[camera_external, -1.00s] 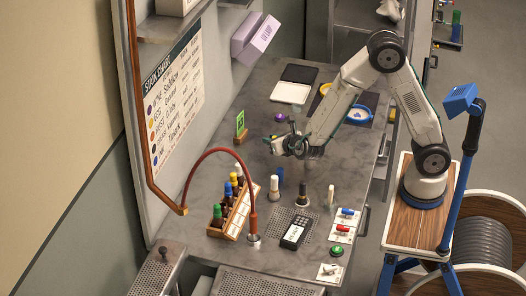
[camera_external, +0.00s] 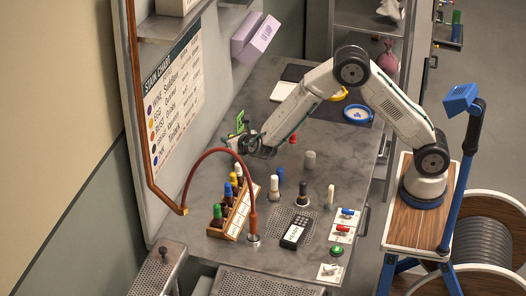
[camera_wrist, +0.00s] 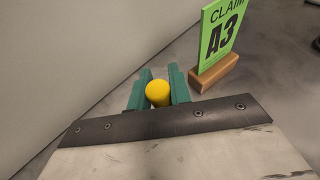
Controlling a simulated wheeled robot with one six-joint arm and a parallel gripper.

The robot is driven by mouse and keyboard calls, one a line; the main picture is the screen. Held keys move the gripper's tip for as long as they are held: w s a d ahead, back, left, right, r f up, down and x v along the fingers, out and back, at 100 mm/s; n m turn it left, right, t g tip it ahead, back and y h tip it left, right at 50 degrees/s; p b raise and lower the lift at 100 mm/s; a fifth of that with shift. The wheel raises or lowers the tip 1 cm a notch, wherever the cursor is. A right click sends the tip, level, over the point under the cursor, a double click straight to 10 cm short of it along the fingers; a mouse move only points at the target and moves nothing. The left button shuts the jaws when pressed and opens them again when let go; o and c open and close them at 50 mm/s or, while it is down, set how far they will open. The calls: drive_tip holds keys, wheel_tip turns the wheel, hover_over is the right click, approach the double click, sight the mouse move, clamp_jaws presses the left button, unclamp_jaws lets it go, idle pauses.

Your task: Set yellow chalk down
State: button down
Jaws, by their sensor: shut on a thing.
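The yellow chalk (camera_wrist: 158,93) shows as a round yellow end between the two green jaws in the wrist view. My gripper (camera_wrist: 157,88) is shut on it. In the external view my gripper (camera_external: 243,144) is low over the left part of the grey bench, close to the wall. I cannot make out the chalk there, nor whether it touches the bench.
A green claim card A3 (camera_wrist: 222,40) on a wooden block (camera_wrist: 214,74) stands just right of the jaws. A red hose (camera_external: 215,151) arches nearby, beside a rack of bottles (camera_external: 233,212).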

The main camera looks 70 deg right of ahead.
drive_tip(key=shift+f, duration=0.8)
drive_tip(key=shift+f, duration=0.1)
drive_tip(key=c, duration=1.3)
unclamp_jaws()
